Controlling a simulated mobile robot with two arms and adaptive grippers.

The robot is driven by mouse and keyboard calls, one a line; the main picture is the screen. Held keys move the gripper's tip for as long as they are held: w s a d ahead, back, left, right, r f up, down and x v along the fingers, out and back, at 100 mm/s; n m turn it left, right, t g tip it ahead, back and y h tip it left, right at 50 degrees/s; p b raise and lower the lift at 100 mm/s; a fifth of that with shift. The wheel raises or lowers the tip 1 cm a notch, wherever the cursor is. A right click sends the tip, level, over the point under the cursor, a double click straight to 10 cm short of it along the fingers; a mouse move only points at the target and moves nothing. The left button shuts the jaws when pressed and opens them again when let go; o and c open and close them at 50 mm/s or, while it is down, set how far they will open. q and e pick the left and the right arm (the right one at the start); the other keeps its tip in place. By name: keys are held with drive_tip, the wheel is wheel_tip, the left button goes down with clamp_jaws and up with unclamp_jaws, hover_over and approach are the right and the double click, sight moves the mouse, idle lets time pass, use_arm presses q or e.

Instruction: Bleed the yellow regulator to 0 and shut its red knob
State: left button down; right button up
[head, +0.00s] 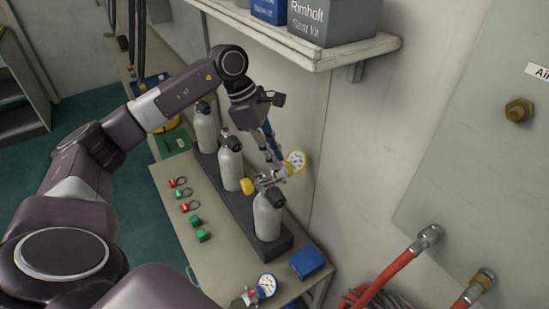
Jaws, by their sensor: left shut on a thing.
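The yellow regulator (293,163) shows its yellow-rimmed gauge and metal body on top of the nearest grey cylinder (267,219). A yellow knob (247,186) sits at the left of its body. My left gripper (272,158) reaches down from above and is shut on the yellow regulator, close beside the gauge. The fingers hide part of the body, and the exact spot of contact is hard to see. The gauge reading is too small to tell. I cannot make out a red knob on this regulator. My right gripper is out of view.
Two more cylinders (229,165) stand behind in the black rack (283,245). A blue-rimmed gauge (267,285) and a blue box (307,262) are near the front. A shelf (340,53) overhangs behind; red hoses (390,275) are at right.

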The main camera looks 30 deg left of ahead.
use_arm(q)
drive_tip(key=shift+m, duration=0.4)
drive_tip(key=c, duration=1.9)
unclamp_jaws()
drive_tip(key=shift+r, duration=0.1)
drive_tip(key=shift+a+r, duration=0.15)
drive_tip(key=shift+r, duration=0.15)
drive_tip(key=v, duration=0.2)
drive_tip(key=shift+a+r, duration=0.15)
drive_tip(key=shift+r, duration=0.2)
drive_tip(key=s+a, duration=0.1)
drive_tip(key=a, duration=0.2)
drive_tip(key=s+a, duration=0.1)
drive_tip(key=a, duration=0.3)
drive_tip(key=s+a, duration=0.1)
drive_tip(key=a, duration=0.3)
drive_tip(key=shift+s+a+f, duration=0.2)
